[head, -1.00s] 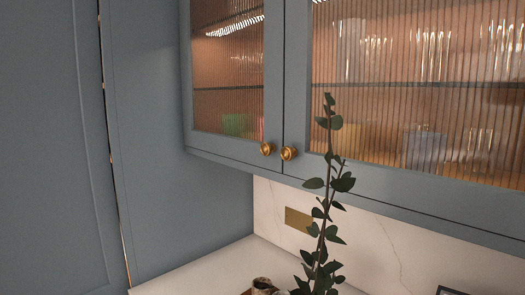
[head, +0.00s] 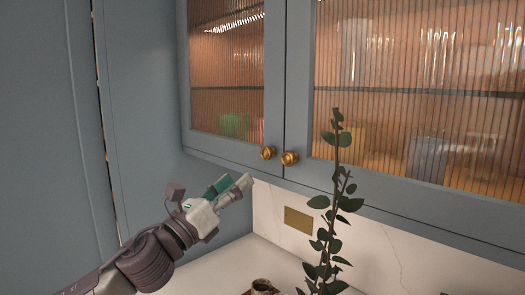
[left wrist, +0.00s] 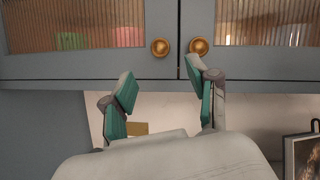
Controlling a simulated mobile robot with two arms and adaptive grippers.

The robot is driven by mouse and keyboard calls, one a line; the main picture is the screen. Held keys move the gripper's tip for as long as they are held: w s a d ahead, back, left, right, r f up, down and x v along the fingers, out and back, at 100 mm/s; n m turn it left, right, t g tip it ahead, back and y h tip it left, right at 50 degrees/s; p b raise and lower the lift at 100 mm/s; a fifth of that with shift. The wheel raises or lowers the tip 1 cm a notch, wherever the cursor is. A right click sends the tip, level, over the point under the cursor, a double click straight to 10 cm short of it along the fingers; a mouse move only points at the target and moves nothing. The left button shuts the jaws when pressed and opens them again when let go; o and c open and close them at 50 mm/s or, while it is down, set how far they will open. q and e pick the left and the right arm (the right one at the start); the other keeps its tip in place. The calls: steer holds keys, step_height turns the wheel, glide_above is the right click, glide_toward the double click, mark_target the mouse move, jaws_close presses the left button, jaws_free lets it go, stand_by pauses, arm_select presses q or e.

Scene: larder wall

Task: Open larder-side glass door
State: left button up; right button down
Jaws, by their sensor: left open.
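The larder-side glass door (head: 228,72) is the narrower left door of the blue wall cabinet, with ribbed glass. It is shut. Its brass knob (head: 268,153) sits at its lower right corner, and it also shows in the left wrist view (left wrist: 160,47). My left gripper (head: 234,186) is open and empty, below and to the left of the knob in the head view. In the left wrist view its green-padded fingers (left wrist: 161,82) are spread below the knob, apart from it. My right gripper is not in view.
The right glass door (head: 420,95) is shut, its brass knob (head: 290,158) close beside the first. A leafy stem (head: 332,215) rises in front of the right door. A tall blue panel (head: 145,110) stands at left. A framed picture (left wrist: 302,155) stands at lower right.

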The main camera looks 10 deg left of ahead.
mark_target(264, 156)
arm_select(q)
steer(key=p+x, duration=0.3)
steer(key=x, duration=0.6)
steer(key=shift+w+d+r, duration=0.15)
steer(key=shift+w, duration=0.1)
steer(key=shift+w+d+p, duration=0.15)
steer(key=shift+w+p, duration=0.15)
steer(key=shift+p, duration=0.05)
jaws_close()
